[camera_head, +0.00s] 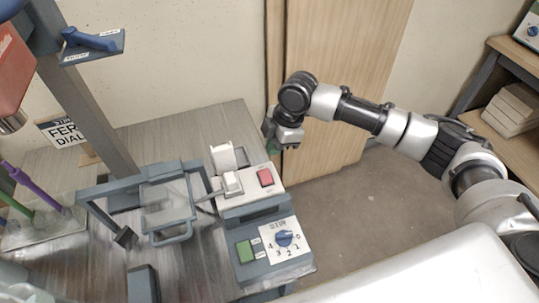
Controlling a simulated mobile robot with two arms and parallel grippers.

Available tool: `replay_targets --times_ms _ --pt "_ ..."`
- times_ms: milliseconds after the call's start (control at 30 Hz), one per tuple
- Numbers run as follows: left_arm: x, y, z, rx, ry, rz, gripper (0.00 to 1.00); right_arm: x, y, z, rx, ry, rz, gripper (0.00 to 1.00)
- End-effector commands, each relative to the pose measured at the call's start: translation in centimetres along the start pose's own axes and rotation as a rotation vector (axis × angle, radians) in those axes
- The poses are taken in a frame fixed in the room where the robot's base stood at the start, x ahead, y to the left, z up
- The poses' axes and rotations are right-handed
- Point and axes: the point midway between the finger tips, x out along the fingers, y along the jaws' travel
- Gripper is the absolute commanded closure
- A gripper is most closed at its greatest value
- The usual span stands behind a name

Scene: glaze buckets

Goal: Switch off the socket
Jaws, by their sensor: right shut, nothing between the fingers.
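The socket (238,199) is a pale block on a grey base at the edge of the grey worktop. It carries a red switch (265,177) on its right side, and a white plug (232,183) with a grey cable sits beside the switch. Whether the switch is on or off cannot be told. My right gripper (275,146) is shut and empty, behind and slightly right of the switch, and appears apart from it. My left gripper is not in view.
A control box with a blue dial (284,239) and a green button (244,251) stands in front of the socket. A grey frame (168,206) is to its left. A wooden door (345,60) stands behind my right arm. Bare floor lies right of the worktop.

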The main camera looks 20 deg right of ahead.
Motion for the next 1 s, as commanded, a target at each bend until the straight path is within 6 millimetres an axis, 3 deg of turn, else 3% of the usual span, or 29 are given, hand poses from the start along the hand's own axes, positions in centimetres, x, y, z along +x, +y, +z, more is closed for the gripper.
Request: replay_targets --times_ms 100,300,1000 --pt "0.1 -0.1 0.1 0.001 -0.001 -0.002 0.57 -1.9 -0.2 0.0 0.000 0.000 0.001 1.00" --pt "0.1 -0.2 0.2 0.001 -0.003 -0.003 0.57 -3.4 -0.3 0.0 0.000 -0.001 0.000 1.00" --pt "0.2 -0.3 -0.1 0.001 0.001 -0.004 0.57 -3.5 -0.4 0.0 0.001 -0.001 -0.001 1.00"
